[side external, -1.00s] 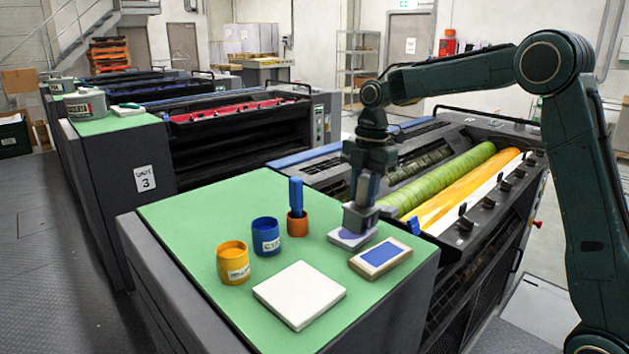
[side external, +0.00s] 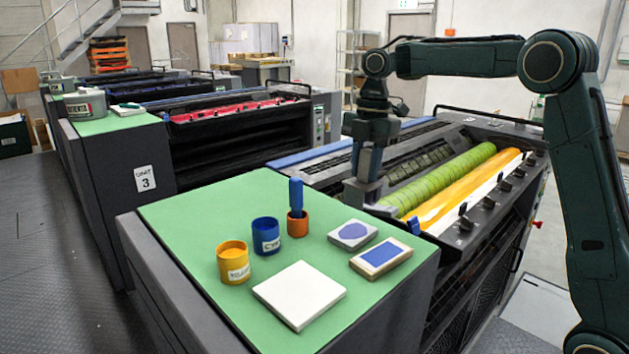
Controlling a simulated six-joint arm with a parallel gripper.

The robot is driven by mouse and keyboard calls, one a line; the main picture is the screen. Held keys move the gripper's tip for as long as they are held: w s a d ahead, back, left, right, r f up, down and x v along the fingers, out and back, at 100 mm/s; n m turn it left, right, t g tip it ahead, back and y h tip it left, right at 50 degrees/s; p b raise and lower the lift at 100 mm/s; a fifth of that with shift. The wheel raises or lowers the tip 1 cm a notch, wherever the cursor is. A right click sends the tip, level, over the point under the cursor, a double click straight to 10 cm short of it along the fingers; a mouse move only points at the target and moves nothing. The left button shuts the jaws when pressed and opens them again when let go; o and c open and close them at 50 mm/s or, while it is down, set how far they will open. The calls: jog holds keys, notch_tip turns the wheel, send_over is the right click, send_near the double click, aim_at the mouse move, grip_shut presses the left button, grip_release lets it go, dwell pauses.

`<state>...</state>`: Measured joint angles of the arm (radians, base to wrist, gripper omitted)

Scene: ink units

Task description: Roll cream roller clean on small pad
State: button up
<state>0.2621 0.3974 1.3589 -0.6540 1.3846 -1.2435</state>
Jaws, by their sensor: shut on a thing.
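My gripper (side external: 364,188) hangs, pointing down, above the back right part of the green bench top. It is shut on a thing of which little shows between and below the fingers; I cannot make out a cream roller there. A small pale pad (side external: 352,235) with a blue ink patch lies on the bench below and in front of my gripper, apart from it. A wooden-edged block with a blue face (side external: 381,256) lies at its front right. A larger white pad (side external: 299,294) lies at the front.
A yellow pot (side external: 233,262), a blue pot (side external: 266,236) and an orange cup (side external: 297,226) holding a blue-handled tool (side external: 296,194) stand to the left. The press with green (side external: 440,178) and yellow rollers (side external: 466,187) is close behind, right. Bare green top (side external: 200,215) is at left.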

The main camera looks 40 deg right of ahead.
aim_at(355, 185)
dwell(0.5)
jog(key=a+r, duration=0.1)
jog(key=a, duration=0.6)
jog(key=shift+s+r, duration=0.15)
jog(key=shift+s, duration=0.1)
jog(key=shift+f, duration=2.9)
jog(key=shift+f, duration=0.6)
jog(key=shift+d, duration=0.1)
jog(key=shift+w+d+r, duration=0.1)
jog(key=shift+w+d, duration=0.05)
jog(key=shift+d, duration=1.5)
